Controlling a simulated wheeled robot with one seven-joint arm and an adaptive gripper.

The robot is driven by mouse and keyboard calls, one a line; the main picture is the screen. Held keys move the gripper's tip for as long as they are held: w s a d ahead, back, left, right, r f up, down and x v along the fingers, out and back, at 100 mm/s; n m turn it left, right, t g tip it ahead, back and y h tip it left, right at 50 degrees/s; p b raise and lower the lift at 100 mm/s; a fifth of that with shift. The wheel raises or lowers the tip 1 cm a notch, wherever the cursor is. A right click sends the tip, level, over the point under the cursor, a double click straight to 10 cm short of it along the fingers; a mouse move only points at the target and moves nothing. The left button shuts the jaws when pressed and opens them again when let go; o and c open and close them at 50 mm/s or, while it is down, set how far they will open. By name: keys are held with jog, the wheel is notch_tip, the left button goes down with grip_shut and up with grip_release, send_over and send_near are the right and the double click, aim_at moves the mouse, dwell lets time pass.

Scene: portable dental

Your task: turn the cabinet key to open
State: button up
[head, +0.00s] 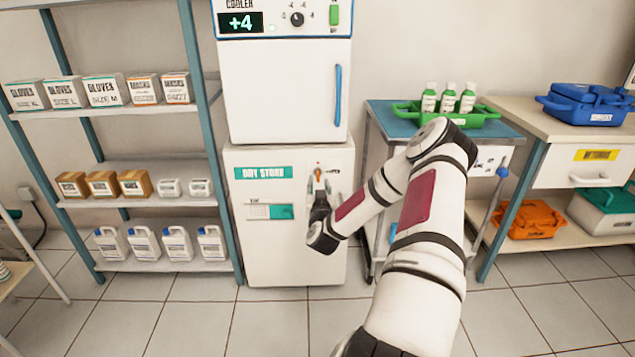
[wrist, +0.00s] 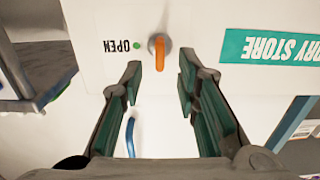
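The orange cabinet key (wrist: 160,53) sits in a round grey lock on the white dry store cabinet (head: 262,221). In the wrist view, which is upside down, the key stands upright in the picture. An OPEN label (wrist: 117,46) with a green dot lies to its left, and the key does not point at the dot. My gripper (wrist: 160,72) is open and empty. Its fingertips are apart, left and right of the key's line, and do not appear to touch it. In the head view my gripper (head: 319,184) is at the cabinet's upper right; the key is small there.
The cooler (head: 280,90) with a blue handle (head: 338,95) is above the cabinet. A shelf rack (head: 120,110) of boxes and jugs stands left. A trolley (head: 386,120) with a green tray (head: 406,115) stands close on the right. Tiled floor in front is clear.

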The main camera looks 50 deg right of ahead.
aim_at(319, 178)
jog(key=shift+b+x, duration=0.4)
jog(key=shift+x, duration=1.85)
grip_shut()
